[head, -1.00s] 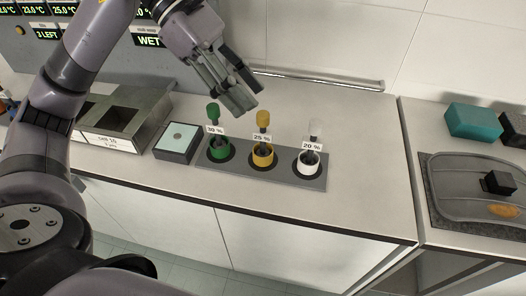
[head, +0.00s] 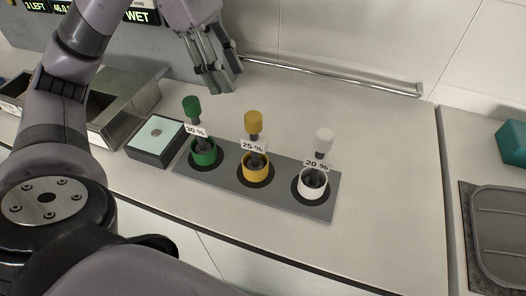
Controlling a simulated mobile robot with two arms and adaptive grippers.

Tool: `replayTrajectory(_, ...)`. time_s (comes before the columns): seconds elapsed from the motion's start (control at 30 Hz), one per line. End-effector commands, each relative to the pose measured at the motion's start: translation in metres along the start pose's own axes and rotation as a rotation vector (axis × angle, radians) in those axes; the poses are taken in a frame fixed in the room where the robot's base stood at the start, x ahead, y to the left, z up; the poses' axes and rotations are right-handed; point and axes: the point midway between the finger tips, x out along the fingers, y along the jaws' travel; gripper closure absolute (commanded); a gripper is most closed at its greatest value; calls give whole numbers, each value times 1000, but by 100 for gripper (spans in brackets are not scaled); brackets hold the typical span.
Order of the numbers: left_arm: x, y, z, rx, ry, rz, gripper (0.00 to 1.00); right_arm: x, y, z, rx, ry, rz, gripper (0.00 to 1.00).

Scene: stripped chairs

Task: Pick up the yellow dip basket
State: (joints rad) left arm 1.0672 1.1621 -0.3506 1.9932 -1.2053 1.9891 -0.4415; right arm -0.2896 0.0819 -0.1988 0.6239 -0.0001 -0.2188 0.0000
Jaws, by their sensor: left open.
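The yellow dip basket (head: 256,170) stands upright in the middle place of a grey holder strip (head: 226,179). It has a yellow knob (head: 253,121) on a dark stem and a "25 %" label. A green basket (head: 204,153) marked "30 %" stands to its left, and a white one (head: 312,185) marked "20 %" to its right. My left gripper (head: 222,85) is open and empty, with its fingers pointing down. It is above and behind the baskets, up and left of the yellow knob and apart from it. My right gripper is not in view.
A box with a pale top (head: 156,136) and a metal bin (head: 122,110) stand left of the strip. A metal rail (head: 330,76) runs along the back wall. A teal block (head: 514,143) and a grey tray (head: 496,240) are at the far right. The counter right of the strip is clear.

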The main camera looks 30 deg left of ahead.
Motion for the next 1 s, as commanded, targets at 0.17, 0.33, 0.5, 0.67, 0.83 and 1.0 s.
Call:
replayTrajectory(0.17,37,-1,0,0,2,-5,58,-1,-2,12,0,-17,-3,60)
replayTrajectory(0.33,73,-1,1,0,1,-6,58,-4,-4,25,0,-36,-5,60)
replayTrajectory(0.5,98,-1,2,1,-1,-4,58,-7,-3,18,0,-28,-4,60)
replayTrajectory(0.67,108,0,2,1,-1,-2,58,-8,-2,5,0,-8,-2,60)
replayTrajectory(0.83,127,1,7,2,-2,-6,58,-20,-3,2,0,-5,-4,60)
replayTrajectory(1.0,152,2,7,0,-2,-4,58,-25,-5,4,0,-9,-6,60)
